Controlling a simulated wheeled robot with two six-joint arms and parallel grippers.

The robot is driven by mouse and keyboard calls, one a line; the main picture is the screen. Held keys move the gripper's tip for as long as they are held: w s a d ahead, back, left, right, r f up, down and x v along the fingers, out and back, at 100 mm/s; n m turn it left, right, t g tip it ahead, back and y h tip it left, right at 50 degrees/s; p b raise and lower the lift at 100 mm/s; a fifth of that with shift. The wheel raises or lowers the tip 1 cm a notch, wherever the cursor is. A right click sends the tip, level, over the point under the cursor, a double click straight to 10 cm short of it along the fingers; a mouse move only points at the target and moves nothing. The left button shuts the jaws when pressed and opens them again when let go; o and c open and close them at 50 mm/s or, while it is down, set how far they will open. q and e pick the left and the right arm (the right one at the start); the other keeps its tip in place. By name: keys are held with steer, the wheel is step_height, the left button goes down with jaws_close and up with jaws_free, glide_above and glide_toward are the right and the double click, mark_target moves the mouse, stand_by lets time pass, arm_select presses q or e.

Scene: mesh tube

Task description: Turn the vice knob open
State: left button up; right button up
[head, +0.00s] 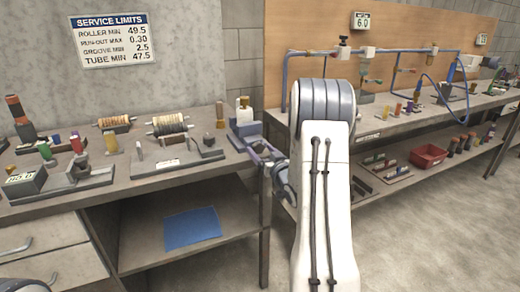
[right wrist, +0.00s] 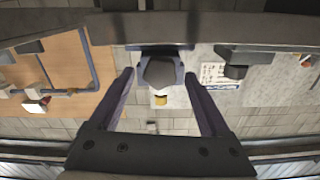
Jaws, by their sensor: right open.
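The vice (head: 243,127) is a grey-blue block at the right end of the left bench, with a white and yellow piece standing above it. Its dark, faceted knob (right wrist: 160,72) shows in the right wrist view, between the tips of my right gripper (right wrist: 159,76). The fingers stand apart on both sides of the knob, with a visible gap on each side. In the head view the right gripper (head: 262,153) is at the bench's front right corner, close to the vice, partly hidden by my arm. The knob is hard to make out there.
The left bench (head: 150,188) holds roller stands (head: 171,124), a grey fixture (head: 64,180) and small coloured tubes. A second bench (head: 385,128) with pipework stands to the right. A blue sheet (head: 192,229) lies on the lower shelf. The floor at right is clear.

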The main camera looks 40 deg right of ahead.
steer(key=shift+x, duration=0.8)
jaws_close()
